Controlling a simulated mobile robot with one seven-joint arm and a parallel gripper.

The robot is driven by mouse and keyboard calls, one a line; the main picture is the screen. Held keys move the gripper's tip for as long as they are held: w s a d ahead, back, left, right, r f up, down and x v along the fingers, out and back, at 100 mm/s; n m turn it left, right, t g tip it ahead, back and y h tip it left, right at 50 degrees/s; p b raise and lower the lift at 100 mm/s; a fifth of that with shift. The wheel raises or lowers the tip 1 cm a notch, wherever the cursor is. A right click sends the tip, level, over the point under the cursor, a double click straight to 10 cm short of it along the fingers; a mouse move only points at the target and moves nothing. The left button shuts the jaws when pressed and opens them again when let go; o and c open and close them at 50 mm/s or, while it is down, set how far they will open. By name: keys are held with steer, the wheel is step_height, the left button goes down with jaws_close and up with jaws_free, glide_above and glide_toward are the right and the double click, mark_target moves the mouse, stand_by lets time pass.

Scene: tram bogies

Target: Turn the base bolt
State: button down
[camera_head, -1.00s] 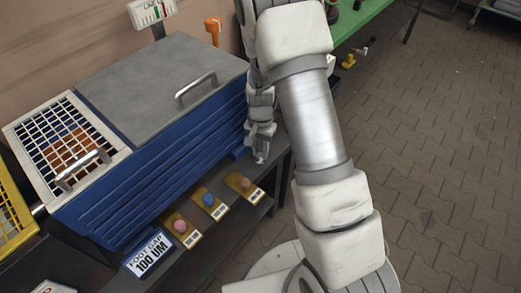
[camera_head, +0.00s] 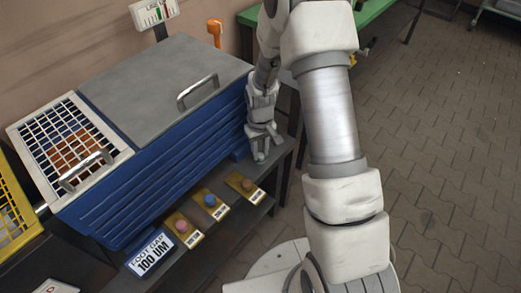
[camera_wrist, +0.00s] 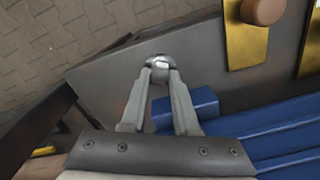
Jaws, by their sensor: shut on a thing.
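The base bolt (camera_wrist: 160,62) shows in the wrist view as a shiny round silver head near the bench edge, beside a blue foot block (camera_wrist: 188,107). My gripper (camera_wrist: 160,78) is shut on it, one finger on each side; the fingertips hide part of the bolt. In the head view my gripper (camera_head: 262,157) points down at the right front corner of the blue ridged cabinet (camera_head: 165,175). The bolt cannot be made out there.
A sign (camera_head: 152,252) reads "FOOT GAP 100 UM". Brass plates with a pink knob (camera_head: 182,226), a blue knob (camera_head: 210,200) and a brown knob (camera_head: 247,185) lie along the dark bench. A gauge (camera_head: 154,11) stands behind the cabinet. Paved floor (camera_head: 440,150) is free at right.

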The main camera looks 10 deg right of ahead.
mark_target(260, 154)
steer(key=shift+n, duration=0.8)
steer(key=c, duration=0.7)
jaws_free()
steer(key=shift+o, duration=0.2)
step_height(260, 154, up, 18)
steer(key=p, duration=0.4)
steer(key=shift+f+p, duration=0.25)
steer(key=shift+p, duration=0.15)
